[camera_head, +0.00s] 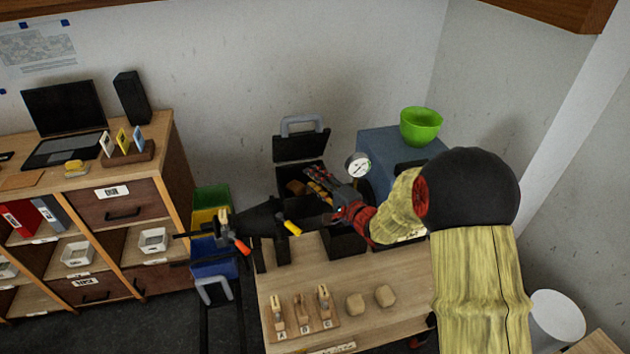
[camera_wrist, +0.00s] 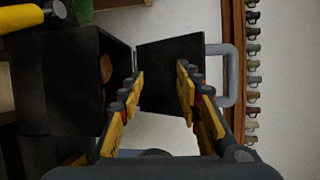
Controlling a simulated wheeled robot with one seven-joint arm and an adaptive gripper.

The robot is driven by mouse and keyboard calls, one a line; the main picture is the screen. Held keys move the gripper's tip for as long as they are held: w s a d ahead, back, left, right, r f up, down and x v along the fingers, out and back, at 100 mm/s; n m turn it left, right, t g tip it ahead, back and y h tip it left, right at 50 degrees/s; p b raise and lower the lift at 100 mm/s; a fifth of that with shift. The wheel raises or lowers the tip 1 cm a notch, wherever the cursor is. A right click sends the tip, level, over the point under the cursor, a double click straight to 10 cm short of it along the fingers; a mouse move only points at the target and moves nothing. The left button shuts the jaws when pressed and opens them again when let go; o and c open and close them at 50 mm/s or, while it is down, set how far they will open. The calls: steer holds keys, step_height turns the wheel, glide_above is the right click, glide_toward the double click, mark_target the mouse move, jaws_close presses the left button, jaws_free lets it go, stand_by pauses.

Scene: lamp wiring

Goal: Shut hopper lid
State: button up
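The hopper (camera_head: 290,172) is a black box against the back wall with some brown items inside. Its black lid (camera_head: 301,147) stands raised, with a grey loop handle (camera_head: 301,120) at its top. In the wrist view the lid (camera_wrist: 168,77) shows beyond and between my fingers, its handle (camera_wrist: 230,75) to the right and the open hopper (camera_wrist: 88,85) to the left. My gripper (camera_head: 314,174) is over the hopper, below the lid in the head view. In the wrist view my gripper (camera_wrist: 161,75) is open with nothing between its fingers; I cannot tell whether it touches the lid.
A pressure gauge (camera_head: 358,166) and a blue box (camera_head: 385,150) with a green bowl (camera_head: 421,126) stand to the right. A black funnel-like thing (camera_head: 258,218) lies to the left. The wooden table (camera_head: 375,325) in front holds labelled clips (camera_head: 302,313) and two tan lumps.

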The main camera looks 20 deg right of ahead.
steer(key=shift+s, duration=0.1)
steer(key=v, duration=1.2)
steer(key=shift+f, duration=0.1)
